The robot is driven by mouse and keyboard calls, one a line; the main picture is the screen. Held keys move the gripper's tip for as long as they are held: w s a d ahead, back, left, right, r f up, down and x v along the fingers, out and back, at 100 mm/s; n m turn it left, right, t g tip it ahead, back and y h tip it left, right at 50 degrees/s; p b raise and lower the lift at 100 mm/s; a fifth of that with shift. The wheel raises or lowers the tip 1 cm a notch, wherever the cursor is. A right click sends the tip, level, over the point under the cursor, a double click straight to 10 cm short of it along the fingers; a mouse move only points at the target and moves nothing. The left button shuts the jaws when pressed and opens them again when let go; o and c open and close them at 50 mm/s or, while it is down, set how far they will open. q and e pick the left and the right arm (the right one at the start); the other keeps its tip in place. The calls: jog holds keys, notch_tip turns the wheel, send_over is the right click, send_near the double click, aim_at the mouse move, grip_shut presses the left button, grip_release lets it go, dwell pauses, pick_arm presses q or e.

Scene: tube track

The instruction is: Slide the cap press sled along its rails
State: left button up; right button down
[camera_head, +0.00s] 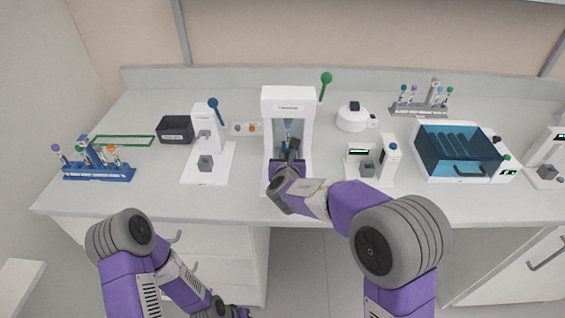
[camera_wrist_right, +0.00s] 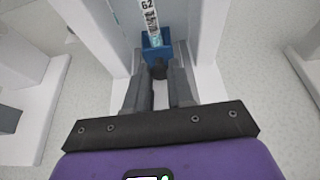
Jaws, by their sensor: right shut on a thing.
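The white cap press (camera_head: 288,97) stands at the middle of the bench, with a green-knobbed lever (camera_head: 326,79) at its right side. In the right wrist view, the blue sled (camera_wrist_right: 153,49) sits on grey rails between the white walls. It carries an upright labelled tube (camera_wrist_right: 149,17). A dark knob (camera_wrist_right: 159,68) is on the sled's near side. My right gripper (camera_head: 291,150) reaches into the press from the front. Its fingers, also in the wrist view (camera_wrist_right: 160,82), are shut around the knob. My left arm is low at the left, its gripper out of view.
Left of the press stand a white device (camera_head: 203,121) with a blue-knobbed lever, a dark bin (camera_head: 175,130) and a blue tube rack (camera_head: 98,173). To the right are a small display unit (camera_head: 360,156), a white round device (camera_head: 352,119) and a blue-lidded box (camera_head: 455,150).

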jog(key=shift+w+r, duration=0.1)
jog(key=c, duration=1.4)
grip_release()
jog(key=o, duration=0.4)
jog(key=shift+w, duration=0.15)
jog(key=p+v, duration=0.1)
jog(key=v, duration=0.6)
jog(key=shift+s, duration=0.4)
